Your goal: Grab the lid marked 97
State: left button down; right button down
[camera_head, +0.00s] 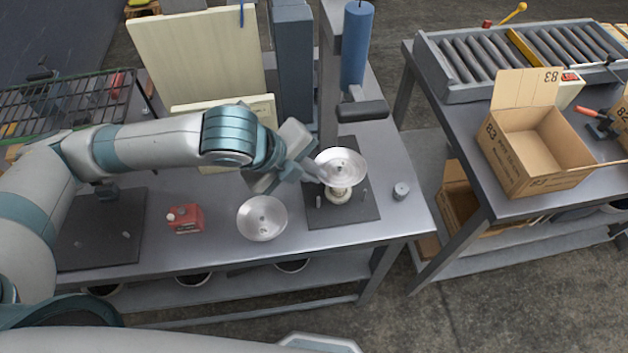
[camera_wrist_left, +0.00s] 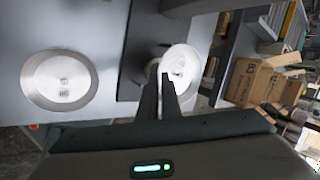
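One round silver dish-shaped piece (camera_head: 341,163) sits raised on a pale round base above the dark mat, and it shows at the right in the left wrist view (camera_wrist_left: 187,62). A second silver piece (camera_head: 262,232) lies on the bench left of the mat, with small dark marks in its middle in the left wrist view (camera_wrist_left: 40,80). The marks are too small to read, so I cannot tell which is 97. My left gripper (camera_head: 322,173) is at the left edge of the raised piece. Its fingers are close together (camera_wrist_left: 162,75); whether they pinch the rim is unclear. My right gripper is out of view.
A red box-like item (camera_head: 185,218) stands on the bench (camera_head: 220,250) to the left. A small grey cylinder (camera_head: 401,191) is right of the mat (camera_head: 362,208). A post with a blue cylinder (camera_head: 356,45) rises behind. An open carton (camera_head: 520,160) sits on the right table.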

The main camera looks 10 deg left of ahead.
pick_arm(q)
notch_tip(320, 180, up, 6)
jog(key=shift+f+b, duration=0.15)
jog(key=shift+b, duration=0.2)
dwell(0.5)
